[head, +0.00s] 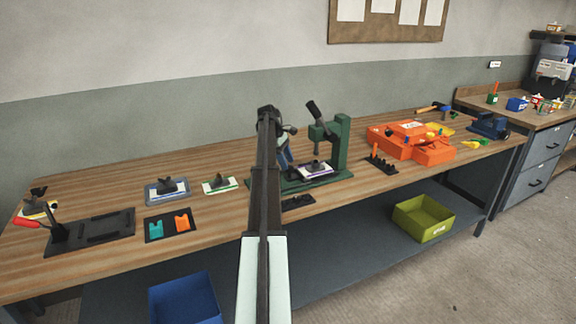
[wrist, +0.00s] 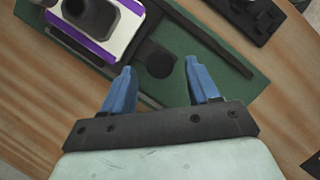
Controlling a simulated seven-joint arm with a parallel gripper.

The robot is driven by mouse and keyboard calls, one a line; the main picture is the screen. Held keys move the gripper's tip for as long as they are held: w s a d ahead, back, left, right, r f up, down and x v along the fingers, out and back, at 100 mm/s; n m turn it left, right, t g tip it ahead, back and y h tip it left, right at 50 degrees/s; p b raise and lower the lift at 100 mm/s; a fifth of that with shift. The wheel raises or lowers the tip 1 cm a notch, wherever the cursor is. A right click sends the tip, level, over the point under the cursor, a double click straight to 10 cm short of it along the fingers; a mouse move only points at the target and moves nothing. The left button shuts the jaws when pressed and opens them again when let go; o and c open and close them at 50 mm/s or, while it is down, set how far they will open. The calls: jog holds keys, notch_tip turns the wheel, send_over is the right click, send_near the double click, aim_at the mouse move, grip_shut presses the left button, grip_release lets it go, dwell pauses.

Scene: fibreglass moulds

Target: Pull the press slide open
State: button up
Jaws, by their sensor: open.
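The green press (head: 342,145) stands on the workbench, its black lever raised. Its slide carries a white and purple mould (head: 314,170) with a dark block on top; the mould also shows at the upper left of the wrist view (wrist: 108,44). A round black knob (wrist: 160,63) shows beside the mould, above the green base (wrist: 205,75). My gripper (wrist: 160,68) is open with blue fingers, and the knob appears between its fingertips in the wrist view. I cannot tell whether they touch it. In the head view my arm hides the left side of the press.
Left on the bench are a blue-edged mould (head: 167,190), a green-edged mould (head: 220,185) and a black tray (head: 158,231) with teal and orange pieces. An orange case (head: 400,143) lies to the right. A small black rack (head: 381,163) stands close to the press.

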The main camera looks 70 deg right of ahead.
jog(key=shift+x, duration=1.1)
grip_shut()
